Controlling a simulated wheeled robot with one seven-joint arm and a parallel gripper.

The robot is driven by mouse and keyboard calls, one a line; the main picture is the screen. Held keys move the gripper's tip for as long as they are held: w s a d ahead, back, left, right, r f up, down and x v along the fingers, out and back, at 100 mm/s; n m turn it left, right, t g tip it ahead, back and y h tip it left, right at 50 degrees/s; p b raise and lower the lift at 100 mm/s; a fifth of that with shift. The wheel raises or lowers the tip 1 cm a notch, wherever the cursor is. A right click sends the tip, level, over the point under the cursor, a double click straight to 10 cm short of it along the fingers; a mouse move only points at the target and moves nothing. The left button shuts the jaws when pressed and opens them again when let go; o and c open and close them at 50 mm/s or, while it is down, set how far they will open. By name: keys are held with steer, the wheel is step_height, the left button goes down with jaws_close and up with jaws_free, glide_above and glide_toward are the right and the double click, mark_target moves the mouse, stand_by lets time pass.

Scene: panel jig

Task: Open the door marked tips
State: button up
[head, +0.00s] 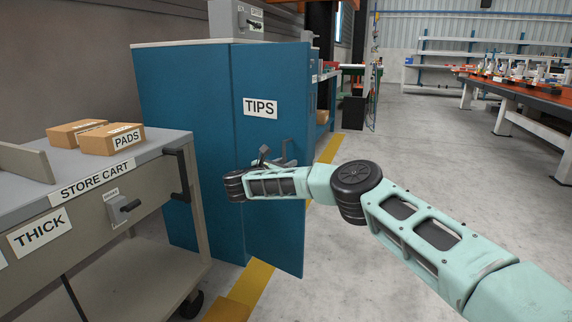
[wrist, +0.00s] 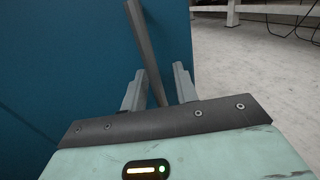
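The blue door marked TIPS (head: 262,80) is on the right part of the blue cabinet in the head view. I cannot tell for sure whether it stands ajar. Its grey bar handle (head: 284,150) is near its right edge, partly hidden by my gripper (head: 272,160). In the wrist view, my gripper (wrist: 159,90) is open, its two fingers apart. The handle bar (wrist: 145,45) runs down tilted between the fingers, nearer the left one, with a gap to the right one. Blue panel (wrist: 80,60) fills the left of that view.
The store cart (head: 165,148) with a PADS box (head: 112,139) stands left, close to the cabinet (head: 180,110). A grey box (head: 237,18) sits on the cabinet. Orange-topped benches (head: 520,88) stand far right. The floor (head: 410,150) between is clear.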

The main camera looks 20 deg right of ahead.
steer(key=p+v, duration=0.5)
steer(key=v, duration=1.2)
steer(key=shift+a+f, duration=0.1)
